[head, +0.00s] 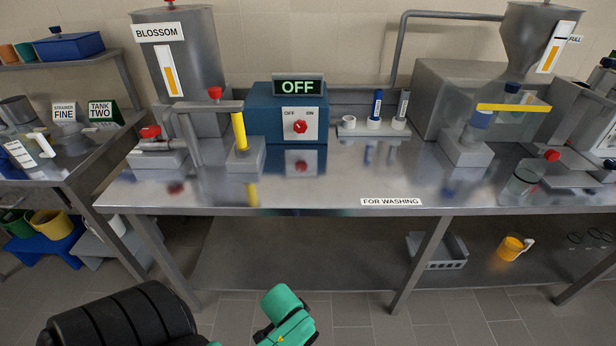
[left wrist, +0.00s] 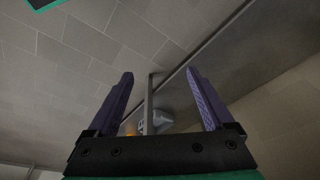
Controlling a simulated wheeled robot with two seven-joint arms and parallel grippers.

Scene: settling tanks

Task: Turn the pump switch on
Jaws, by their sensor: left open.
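The pump switch is a red knob (head: 300,127) on a white plate marked OFF on the left and ON on the right. The plate is on the front of a blue box (head: 262,128) on the steel bench. My right gripper is in neither view.
A yellow-handled upright part (head: 239,132) stands left of the box, near the BLOSSOM tank (head: 187,65). The bench front (head: 310,196) is mostly clear.

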